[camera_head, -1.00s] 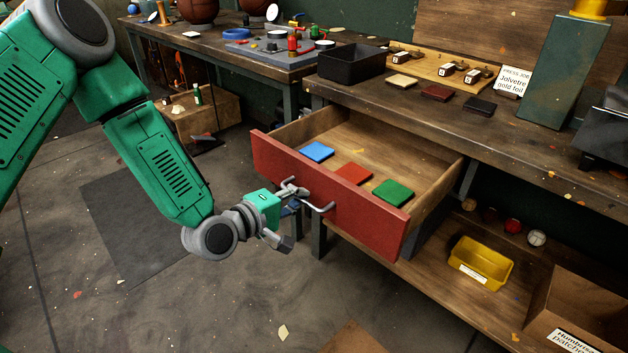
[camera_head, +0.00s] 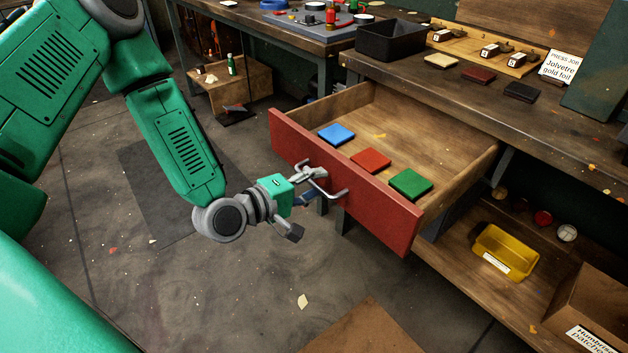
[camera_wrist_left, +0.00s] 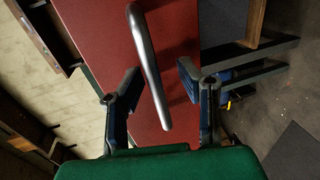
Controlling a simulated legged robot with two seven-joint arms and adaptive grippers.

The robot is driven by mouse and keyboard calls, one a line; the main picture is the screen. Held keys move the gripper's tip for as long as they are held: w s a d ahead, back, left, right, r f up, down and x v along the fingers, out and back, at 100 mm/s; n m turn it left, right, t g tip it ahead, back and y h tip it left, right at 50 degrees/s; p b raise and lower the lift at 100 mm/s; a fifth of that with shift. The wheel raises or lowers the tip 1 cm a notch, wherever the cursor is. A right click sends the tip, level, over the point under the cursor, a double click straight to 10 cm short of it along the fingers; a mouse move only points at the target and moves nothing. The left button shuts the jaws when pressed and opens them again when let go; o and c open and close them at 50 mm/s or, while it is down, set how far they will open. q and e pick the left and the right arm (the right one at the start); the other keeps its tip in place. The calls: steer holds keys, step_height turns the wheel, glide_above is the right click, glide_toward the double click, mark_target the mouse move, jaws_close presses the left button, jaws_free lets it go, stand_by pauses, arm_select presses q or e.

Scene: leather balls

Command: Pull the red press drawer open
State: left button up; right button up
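The red-fronted drawer (camera_head: 385,205) in the workbench stands well open, and its wooden inside shows. It holds a blue tile (camera_head: 336,134), a red tile (camera_head: 371,160) and a green tile (camera_head: 410,184). A grey bar handle (camera_head: 335,192) sticks out from its front. My left gripper (camera_head: 303,203) is at the handle. In the left wrist view the handle (camera_wrist_left: 149,65) lies between the two spread fingers (camera_wrist_left: 158,78), with visible gaps on both sides. My right gripper is not in view.
A yellow bin (camera_head: 503,252) and a cardboard box (camera_head: 590,305) sit on the shelf below. A black tray (camera_head: 390,42) stands on the workbench (camera_head: 450,85). The floor (camera_head: 240,300) before the drawer is mostly clear.

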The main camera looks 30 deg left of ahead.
arm_select(q)
steer(key=shift+r, duration=0.1)
steer(key=shift+a, duration=0.1)
steer(key=shift+s+a, duration=0.15)
steer(key=shift+s, duration=0.1)
steer(key=v, duration=0.6)
steer(key=shift+s, duration=0.35)
steer(key=shift+r, duration=0.1)
